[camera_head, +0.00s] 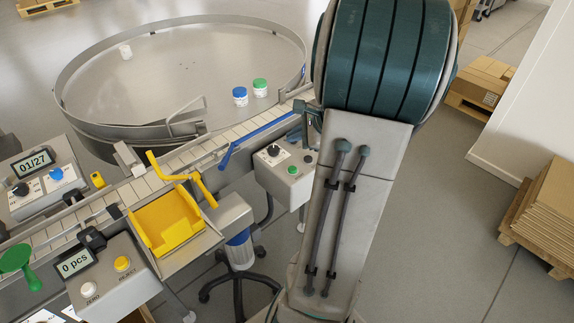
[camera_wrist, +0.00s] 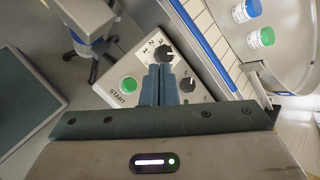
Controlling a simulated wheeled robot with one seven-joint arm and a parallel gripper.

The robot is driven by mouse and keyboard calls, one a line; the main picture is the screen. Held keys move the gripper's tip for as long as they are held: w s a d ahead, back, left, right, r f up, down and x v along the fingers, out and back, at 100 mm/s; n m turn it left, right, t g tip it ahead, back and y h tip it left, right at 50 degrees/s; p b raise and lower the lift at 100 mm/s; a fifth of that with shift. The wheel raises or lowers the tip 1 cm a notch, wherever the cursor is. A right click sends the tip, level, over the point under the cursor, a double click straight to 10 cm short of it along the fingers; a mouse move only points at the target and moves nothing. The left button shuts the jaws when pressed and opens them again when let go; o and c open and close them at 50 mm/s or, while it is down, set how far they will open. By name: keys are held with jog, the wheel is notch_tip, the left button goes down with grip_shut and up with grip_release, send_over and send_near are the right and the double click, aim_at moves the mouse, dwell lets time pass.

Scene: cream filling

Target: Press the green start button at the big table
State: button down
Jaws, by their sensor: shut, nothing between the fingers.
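The green start button (camera_head: 292,170) sits on a grey control box (camera_head: 272,178) beside the big round table (camera_head: 180,75). In the wrist view the green button (camera_wrist: 128,84) is marked START, on the light face of the box (camera_wrist: 112,72). My gripper (camera_wrist: 160,68) is shut and empty. Its fingertips show over the box face, right of the button and below the large black knob; their height above the face is hard to judge. In the head view my arm hides most of the gripper.
A black selector knob (camera_wrist: 164,52) and a smaller knob (camera_wrist: 187,84) share the box face. A conveyor (camera_head: 130,190) with a blue rail and a yellow tray (camera_head: 168,225) lies to the left. A blue-lidded jar (camera_head: 240,96) and a green-lidded jar (camera_head: 260,88) stand on the round table.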

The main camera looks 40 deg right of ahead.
aim_at(296, 170)
jog(key=shift+d, duration=0.35)
jog(key=shift+f, duration=0.2)
notch_tip(296, 170, down, 9)
jog(key=b, duration=0.7)
jog(key=shift+r, duration=0.2)
dwell(1.6)
jog(key=shift+f+b, duration=0.4)
jog(key=shift+b, duration=0.25)
